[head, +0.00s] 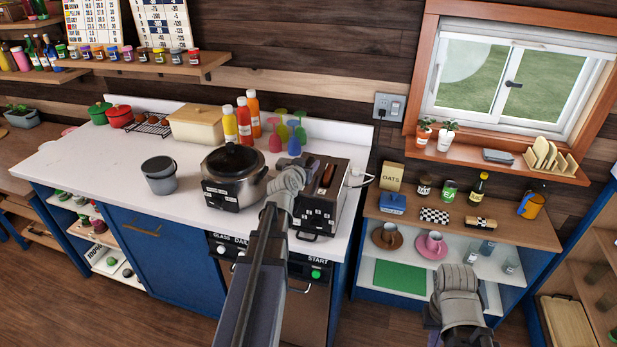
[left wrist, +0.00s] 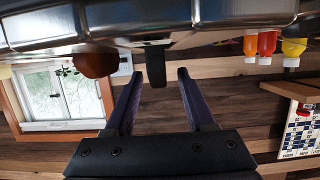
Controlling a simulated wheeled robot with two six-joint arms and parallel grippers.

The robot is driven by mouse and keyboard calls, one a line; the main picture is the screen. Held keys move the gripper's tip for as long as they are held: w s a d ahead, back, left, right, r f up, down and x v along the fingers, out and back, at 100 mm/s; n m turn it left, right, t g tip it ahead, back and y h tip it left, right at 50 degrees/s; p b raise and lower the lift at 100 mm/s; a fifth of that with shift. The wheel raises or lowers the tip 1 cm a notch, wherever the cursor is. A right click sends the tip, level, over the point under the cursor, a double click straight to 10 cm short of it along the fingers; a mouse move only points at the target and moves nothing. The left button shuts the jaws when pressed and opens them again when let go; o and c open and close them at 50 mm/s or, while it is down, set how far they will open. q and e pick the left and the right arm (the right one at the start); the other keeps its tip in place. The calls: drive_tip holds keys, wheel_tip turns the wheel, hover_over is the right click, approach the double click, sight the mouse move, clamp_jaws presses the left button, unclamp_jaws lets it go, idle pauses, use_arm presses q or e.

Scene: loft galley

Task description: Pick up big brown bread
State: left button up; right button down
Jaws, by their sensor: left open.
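The toaster (head: 318,210), dark with a silvery top, stands at the right end of the white counter. A big brown bread slice (head: 328,174) stands in its slot. My left gripper (head: 306,160) is above the toaster beside the slice, partly hidden by its own wrist. In the upside-down left wrist view, the gripper (left wrist: 155,80) is open. A dark upright piece (left wrist: 155,65) shows between its fingers; I cannot tell what it is. A rounded brown slice (left wrist: 97,64) shows left of the fingers. My right arm is at the lower right; its fingers are not clear.
A slow cooker (head: 232,185) stands left of the toaster. Coloured glasses (head: 284,133) and sauce bottles (head: 244,122) stand behind. A grey pot (head: 159,176) is farther left. Open shelves (head: 480,225) with cups stand right of the counter. Free counter lies at the left.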

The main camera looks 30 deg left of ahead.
use_arm(q)
drive_tip(key=shift+x, duration=0.8)
drive_tip(key=shift+s, duration=0.1)
drive_tip(key=shift+c, duration=0.2)
clamp_jaws()
